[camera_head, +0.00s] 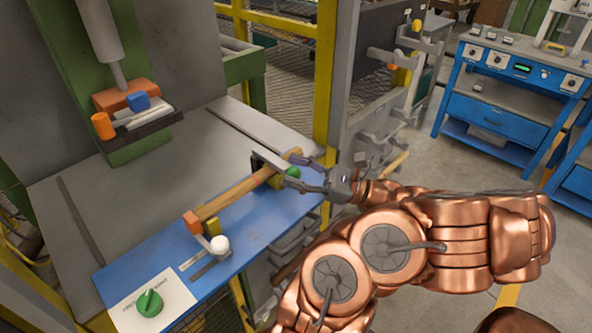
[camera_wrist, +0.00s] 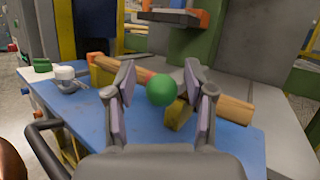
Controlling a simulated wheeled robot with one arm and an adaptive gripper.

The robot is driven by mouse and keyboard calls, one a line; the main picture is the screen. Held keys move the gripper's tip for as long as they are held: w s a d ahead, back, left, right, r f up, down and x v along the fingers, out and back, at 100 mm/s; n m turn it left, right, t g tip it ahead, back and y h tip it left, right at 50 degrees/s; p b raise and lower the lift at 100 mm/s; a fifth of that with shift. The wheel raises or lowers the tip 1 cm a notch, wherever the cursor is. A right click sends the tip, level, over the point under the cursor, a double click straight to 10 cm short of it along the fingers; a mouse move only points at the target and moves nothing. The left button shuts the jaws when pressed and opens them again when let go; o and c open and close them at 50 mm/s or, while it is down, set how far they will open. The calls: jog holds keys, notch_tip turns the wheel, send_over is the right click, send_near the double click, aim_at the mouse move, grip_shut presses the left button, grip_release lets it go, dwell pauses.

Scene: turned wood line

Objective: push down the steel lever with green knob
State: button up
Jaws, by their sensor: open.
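The round green knob (camera_head: 292,173) sits at the far right end of the blue bench top. In the wrist view the green knob (camera_wrist: 161,90) shows between my two fingers, in front of the wooden bar. Its steel lever is mostly hidden behind the knob and fingers. My gripper (camera_head: 290,169) is open, with one finger on each side of the knob; I cannot tell whether it touches. It also shows in the wrist view (camera_wrist: 160,72). The wooden bar (camera_head: 237,196) lies across the bench between end supports.
A white knob (camera_head: 219,243) stands near the bar's other end. A green rotary dial (camera_head: 150,303) is on a white plate at the bench front. An orange and blue press tool (camera_head: 126,97) is at the back. A yellow post (camera_head: 326,75) rises close behind my gripper.

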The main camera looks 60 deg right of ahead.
jog(key=shift+f, duration=0.1)
dwell(0.3)
jog(key=v, duration=1.2)
jog(key=shift+d, duration=0.1)
dwell(0.5)
